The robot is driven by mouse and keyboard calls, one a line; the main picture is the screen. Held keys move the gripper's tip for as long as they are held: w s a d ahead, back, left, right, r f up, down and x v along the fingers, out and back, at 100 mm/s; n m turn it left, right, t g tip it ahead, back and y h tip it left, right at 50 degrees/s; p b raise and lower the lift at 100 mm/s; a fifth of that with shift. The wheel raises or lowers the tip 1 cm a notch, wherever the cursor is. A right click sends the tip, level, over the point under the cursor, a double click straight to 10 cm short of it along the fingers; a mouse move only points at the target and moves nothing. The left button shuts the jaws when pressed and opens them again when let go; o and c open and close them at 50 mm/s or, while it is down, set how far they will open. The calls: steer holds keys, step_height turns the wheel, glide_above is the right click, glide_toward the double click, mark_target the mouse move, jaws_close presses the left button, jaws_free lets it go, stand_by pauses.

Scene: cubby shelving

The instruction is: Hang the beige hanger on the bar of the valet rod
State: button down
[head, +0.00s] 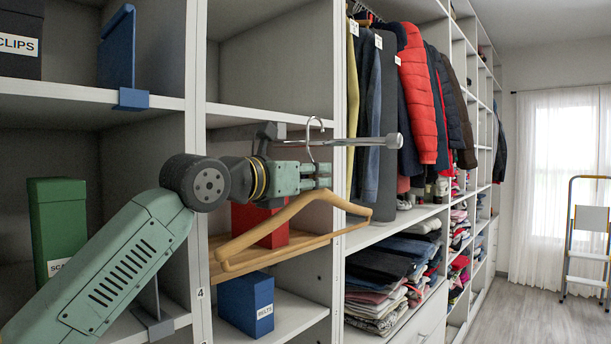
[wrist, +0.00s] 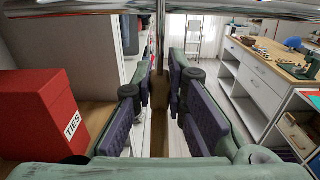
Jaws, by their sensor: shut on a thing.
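The beige hanger (head: 290,213) hangs below my gripper (head: 322,176), its wooden arms spread level with the pull-out board and its metal hook pointing up. My gripper is shut on it near the neck; the wrist view shows the hanger (wrist: 160,125) edge-on between the fingers of my gripper (wrist: 160,92). The valet rod (head: 362,142) is a silver bar with a round end knob, sticking out from the shelving. The hook tip shows above the bar's line; I cannot tell whether the hook is over the bar or in front. The bar (wrist: 80,9) also crosses the wrist view's top.
A red box (head: 262,224) labelled TIES stands on a wooden pull-out board (head: 345,228) behind the hanger. A blue BELTS box (head: 245,303) sits below. Hanging clothes (head: 418,95) and folded stacks (head: 385,270) fill the bay to the right.

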steer(key=shift+w+d, duration=0.25)
steer(key=shift+d, duration=0.05)
steer(key=shift+f+b, duration=1.25)
steer(key=shift+f, duration=0.15)
steer(key=c, duration=1.5)
jaws_free()
steer(key=shift+c, duration=0.2)
